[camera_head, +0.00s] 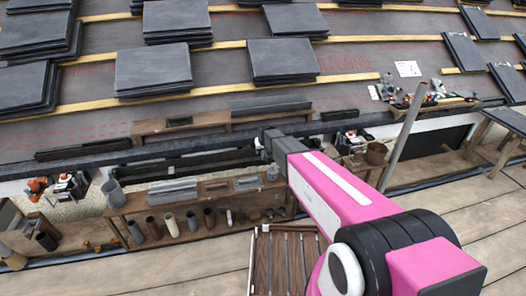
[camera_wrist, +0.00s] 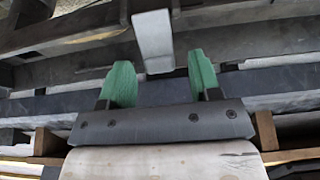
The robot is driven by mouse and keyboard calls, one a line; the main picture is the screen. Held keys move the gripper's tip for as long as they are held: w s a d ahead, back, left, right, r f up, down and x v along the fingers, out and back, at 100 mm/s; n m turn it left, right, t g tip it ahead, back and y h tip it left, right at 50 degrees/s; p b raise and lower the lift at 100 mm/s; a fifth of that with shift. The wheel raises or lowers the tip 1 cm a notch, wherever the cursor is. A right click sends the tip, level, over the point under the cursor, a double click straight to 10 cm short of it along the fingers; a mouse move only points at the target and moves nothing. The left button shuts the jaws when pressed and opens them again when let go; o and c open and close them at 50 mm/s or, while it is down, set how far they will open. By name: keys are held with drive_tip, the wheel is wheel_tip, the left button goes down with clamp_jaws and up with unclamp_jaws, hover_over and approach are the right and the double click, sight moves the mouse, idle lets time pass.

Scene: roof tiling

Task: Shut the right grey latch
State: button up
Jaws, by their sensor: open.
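My gripper (camera_wrist: 160,82) is open in the wrist view, its two green fingertips standing apart. A light grey upright bar (camera_wrist: 153,42), which looks like the grey latch, shows between the fingertips, its lower end nearer the right fingertip. I see no contact with either finger; how deep it sits between them I cannot tell. In the head view my gripper (camera_head: 268,140) is at the dark eaves beam, at the end of my pink arm. The latch cannot be made out there; my gripper and arm hide part of that area.
A wooden shelf (camera_head: 150,205) with tubes and tools stands below the eaves, left of my arm. A slanted grey pole (camera_head: 404,135) rises on the right. Stacks of dark slates (camera_head: 153,70) lie on the roof battens. Dark beams (camera_wrist: 60,105) cross behind the fingers.

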drive_tip(key=shift+f, duration=0.15)
drive_tip(key=c, duration=0.9)
drive_tip(key=shift+w, duration=0.1)
drive_tip(key=shift+w+a+f+g, duration=0.2)
drive_tip(key=shift+w+g, duration=0.25)
drive_tip(key=shift+g, duration=0.35)
drive_tip(key=shift+w+f+g+h, duration=0.3)
drive_tip(key=shift+g+h, duration=0.1)
drive_tip(key=shift+g, duration=0.2)
drive_tip(key=g, duration=0.1)
drive_tip(key=f+g, duration=0.1)
drive_tip(key=shift+w+a+g+h, duration=0.1)
drive_tip(key=shift+w+g+h, duration=0.15)
drive_tip(key=shift+g+h, duration=0.15)
drive_tip(key=shift+f+g, duration=0.3)
drive_tip(key=shift+g, duration=0.3)
